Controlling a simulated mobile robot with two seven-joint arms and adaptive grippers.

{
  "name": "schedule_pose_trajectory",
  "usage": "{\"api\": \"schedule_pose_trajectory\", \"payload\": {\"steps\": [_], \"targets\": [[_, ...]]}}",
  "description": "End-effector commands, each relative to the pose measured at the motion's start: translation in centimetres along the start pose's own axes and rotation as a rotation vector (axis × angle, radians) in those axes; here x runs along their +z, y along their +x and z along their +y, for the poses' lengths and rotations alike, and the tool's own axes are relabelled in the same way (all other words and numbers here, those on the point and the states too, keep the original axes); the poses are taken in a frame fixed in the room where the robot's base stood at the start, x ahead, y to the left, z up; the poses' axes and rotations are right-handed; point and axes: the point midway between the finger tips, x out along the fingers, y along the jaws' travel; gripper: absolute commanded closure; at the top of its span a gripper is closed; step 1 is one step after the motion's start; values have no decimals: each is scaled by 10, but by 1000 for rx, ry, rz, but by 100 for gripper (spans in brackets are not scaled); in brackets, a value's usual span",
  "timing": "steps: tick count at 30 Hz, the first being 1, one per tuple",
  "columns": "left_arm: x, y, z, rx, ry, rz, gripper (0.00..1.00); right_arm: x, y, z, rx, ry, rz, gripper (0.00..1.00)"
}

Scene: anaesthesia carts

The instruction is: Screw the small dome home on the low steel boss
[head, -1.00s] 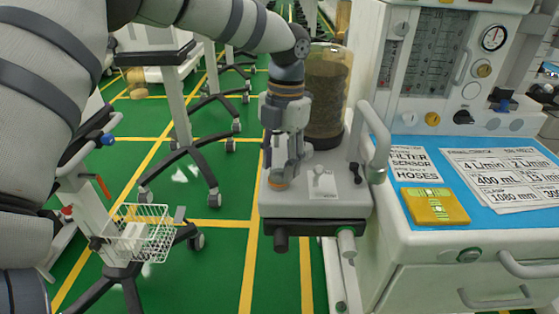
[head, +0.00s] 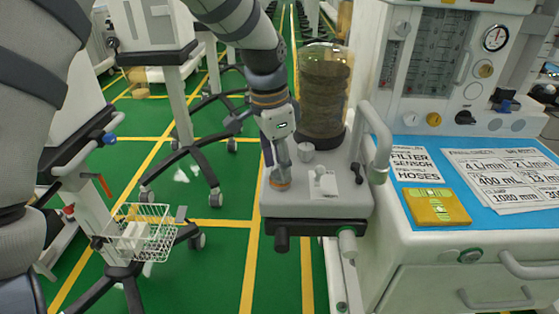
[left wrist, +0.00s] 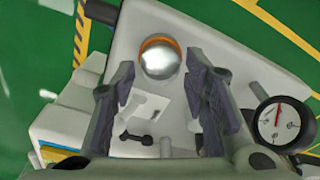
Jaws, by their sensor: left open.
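A small shiny silver dome with an orange band (left wrist: 160,60) shows in the left wrist view just beyond my fingertips. In the head view an orange-banded piece (head: 281,182) stands at the left front of the grey side shelf, below my left gripper. I cannot make out the low steel boss apart from it. My left gripper (head: 282,158) is open and points down, its two fingers (left wrist: 158,75) apart on either side of the line to the dome, holding nothing. My right gripper is not in view.
A curved grey rail (head: 378,140) rises at right. The cart's blue top (head: 455,165) holds papers and a yellow box (head: 436,206).

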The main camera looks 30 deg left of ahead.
Motion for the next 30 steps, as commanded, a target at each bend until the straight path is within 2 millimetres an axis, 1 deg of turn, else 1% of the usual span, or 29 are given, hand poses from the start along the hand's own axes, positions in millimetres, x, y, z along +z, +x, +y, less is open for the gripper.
{"api": "schedule_pose_trajectory", "payload": {"steps": [3, 4, 5, 6, 8, 9, 14, 15, 18, 26, 28, 30], "targets": [[0, 0, 0, 2, -2, 0, 59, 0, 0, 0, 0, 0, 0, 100], [0, 0, 0, 2, -1, 0, 61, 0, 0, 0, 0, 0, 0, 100], [0, 0, 0, 2, 0, 0, 68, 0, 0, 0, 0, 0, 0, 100], [0, 0, 0, 2, 1, 0, 77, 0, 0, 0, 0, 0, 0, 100], [0, 0, 0, 2, 2, 0, 91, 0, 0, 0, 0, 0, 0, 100], [0, 0, 0, 2, 2, 0, 100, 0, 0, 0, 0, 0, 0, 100], [0, 0, 0, 5, 20, 0, 100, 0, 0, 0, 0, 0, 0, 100], [0, 0, 0, 10, 60, 1, 69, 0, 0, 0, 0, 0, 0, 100], [0, 0, 0, 8, 56, 0, 48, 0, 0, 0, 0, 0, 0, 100], [0, 0, 0, 9, 56, -1, 48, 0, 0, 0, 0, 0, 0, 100], [0, -3, 0, 8, 57, 0, 48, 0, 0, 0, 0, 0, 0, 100], [-1, -13, -1, 7, 56, 2, 48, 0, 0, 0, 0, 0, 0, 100]]}}
